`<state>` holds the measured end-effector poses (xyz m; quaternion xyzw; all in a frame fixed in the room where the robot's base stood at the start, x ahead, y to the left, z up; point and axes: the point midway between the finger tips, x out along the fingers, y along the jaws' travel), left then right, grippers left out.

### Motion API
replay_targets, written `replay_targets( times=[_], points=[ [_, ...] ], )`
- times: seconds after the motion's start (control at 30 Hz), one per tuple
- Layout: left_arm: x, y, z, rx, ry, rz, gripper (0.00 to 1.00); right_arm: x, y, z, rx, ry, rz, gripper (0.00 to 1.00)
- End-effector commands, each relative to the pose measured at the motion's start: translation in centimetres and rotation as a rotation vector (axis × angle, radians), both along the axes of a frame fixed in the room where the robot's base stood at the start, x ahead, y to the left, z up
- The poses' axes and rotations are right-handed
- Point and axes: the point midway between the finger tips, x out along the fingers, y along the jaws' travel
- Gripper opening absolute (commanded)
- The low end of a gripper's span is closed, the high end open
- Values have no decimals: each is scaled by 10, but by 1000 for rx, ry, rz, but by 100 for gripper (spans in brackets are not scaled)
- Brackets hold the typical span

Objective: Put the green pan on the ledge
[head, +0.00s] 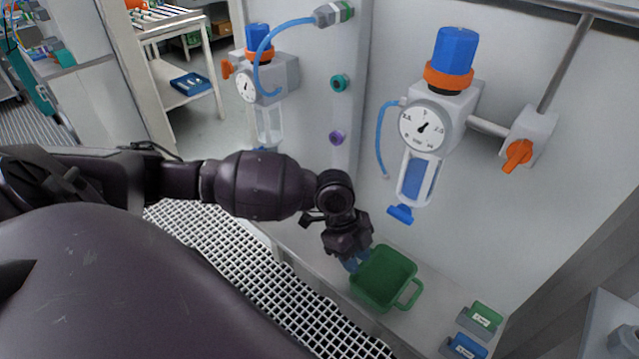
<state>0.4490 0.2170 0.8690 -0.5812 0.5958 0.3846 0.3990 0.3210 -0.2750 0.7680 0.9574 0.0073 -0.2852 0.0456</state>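The green pan (406,268) is a square, open, tray-like vessel with a loop handle on its right side. It appears upright at the foot of the grey panel, over or on the pale ledge (428,318); I cannot tell whether its base touches. My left gripper (356,262) points down at the pan's upper left rim. Its blue fingertips are at that rim, partly hidden by the wrist, so I cannot tell whether they are closed on it. My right gripper is not in view.
A regulator with a gauge (425,126) and blue cap hangs above the pan, with an orange-handled valve (517,152) to its right. Green (483,317) and blue (466,347) labelled blocks stand right of the pan. Metal grating (235,255) covers the floor at left.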

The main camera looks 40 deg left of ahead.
Motion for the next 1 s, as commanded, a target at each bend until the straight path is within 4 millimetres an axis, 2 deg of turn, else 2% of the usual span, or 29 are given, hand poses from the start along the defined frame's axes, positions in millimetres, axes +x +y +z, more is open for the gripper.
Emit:
replay_targets(
  times=[0.17, 0.3, 0.4, 0.5, 0.63, 0.77, 1.0],
  points=[
    [-7, -22, -18, -75, -38, 96, 30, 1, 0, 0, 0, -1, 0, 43],
    [-13, -45, -37, -189, -102, 281, 30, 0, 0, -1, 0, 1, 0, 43],
    [-17, -54, -48, -268, -149, 438, 30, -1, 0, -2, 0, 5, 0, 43],
    [-22, -54, -57, -337, -195, 602, 30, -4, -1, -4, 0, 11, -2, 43],
    [-31, -45, -66, -403, -250, 804, 30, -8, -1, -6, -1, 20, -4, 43],
    [-46, -25, -77, -442, -306, 1001, 30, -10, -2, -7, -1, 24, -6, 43],
    [-97, 28, -97, -446, -426, 1342, 30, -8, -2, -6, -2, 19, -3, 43]
  ],
)
